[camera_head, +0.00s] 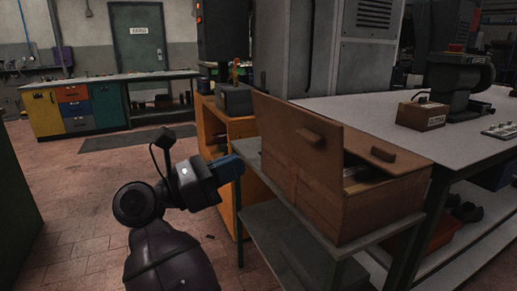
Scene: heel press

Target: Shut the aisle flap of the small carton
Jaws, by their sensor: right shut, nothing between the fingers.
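The small brown carton (385,205) stands on a grey shelf stand at the right. Its aisle flap (285,125) stands raised along the carton's left side, with a small block handle (308,136) on it. The other flap (402,160) lies nearly flat across the far part of the top, with its own block handle (383,154). A dark gap between the flaps shows part of the inside; its contents are unclear. My right gripper (236,167) is shut and empty, left of the carton and apart from the raised flap. My left gripper is not in view.
The grey stand (280,232) has an edge left of the carton. An orange cabinet (214,130) with a dark grey box (234,98) stands behind my gripper. A large grey table (375,115) bears a labelled box (421,114). Open tiled floor (70,200) lies left.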

